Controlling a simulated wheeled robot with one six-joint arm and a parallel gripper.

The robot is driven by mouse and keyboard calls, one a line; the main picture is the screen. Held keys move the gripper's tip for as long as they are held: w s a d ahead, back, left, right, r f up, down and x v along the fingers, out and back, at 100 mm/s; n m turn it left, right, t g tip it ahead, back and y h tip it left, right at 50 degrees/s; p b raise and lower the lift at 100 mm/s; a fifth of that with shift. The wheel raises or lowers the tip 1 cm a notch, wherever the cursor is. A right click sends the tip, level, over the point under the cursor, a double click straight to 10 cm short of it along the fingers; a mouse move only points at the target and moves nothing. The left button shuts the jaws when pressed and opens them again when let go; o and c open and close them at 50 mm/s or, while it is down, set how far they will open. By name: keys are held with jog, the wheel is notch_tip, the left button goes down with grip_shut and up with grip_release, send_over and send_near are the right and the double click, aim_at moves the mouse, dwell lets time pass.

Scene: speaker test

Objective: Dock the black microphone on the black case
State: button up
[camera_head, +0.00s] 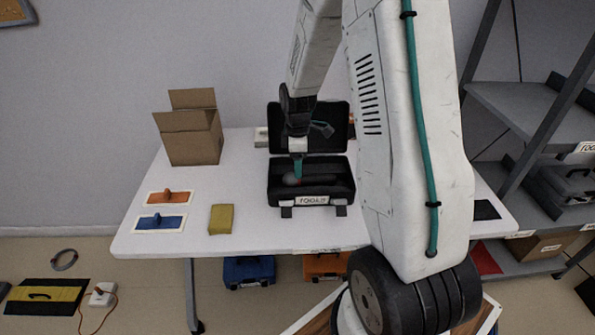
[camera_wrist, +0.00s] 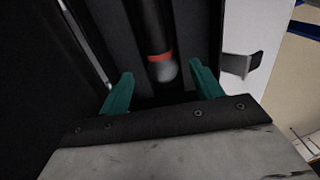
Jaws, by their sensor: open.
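The black case (camera_head: 340,193) stands open on the white table, its lid raised at the back and a label on its front. The black microphone (camera_wrist: 154,28) has a red band and a grey rounded head. In the wrist view it lies over the dark case interior, its head end between my fingers. In the head view its grey head (camera_head: 291,180) shows in the case, just below my gripper (camera_head: 298,168). My gripper is open, with one green finger on each side of the microphone in the wrist view (camera_wrist: 162,80). Contact cannot be told. The microphone's far end is out of frame.
A grey shelf (camera_head: 520,108) with another black case (camera_head: 568,181) is at right. The front-centre table is clear.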

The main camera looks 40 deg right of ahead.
notch_tip(320, 180, up, 7)
jog(key=s+a+r+m, duration=0.5)
jog(key=s+a+r, duration=0.5)
jog(key=r, duration=0.3)
jog(key=s+a+r+m, duration=0.2)
jog(key=s+a+m, duration=0.1)
jog(key=s, duration=0.5)
jog(key=s+a+r+m+t, duration=0.1)
jog(key=s+a+r+m, duration=0.1)
jog(key=s, duration=0.7)
jog(key=shift+s+a+r+m, duration=0.2)
jog(key=shift+a+r+m, duration=0.25)
jog(key=shift+a, duration=0.45)
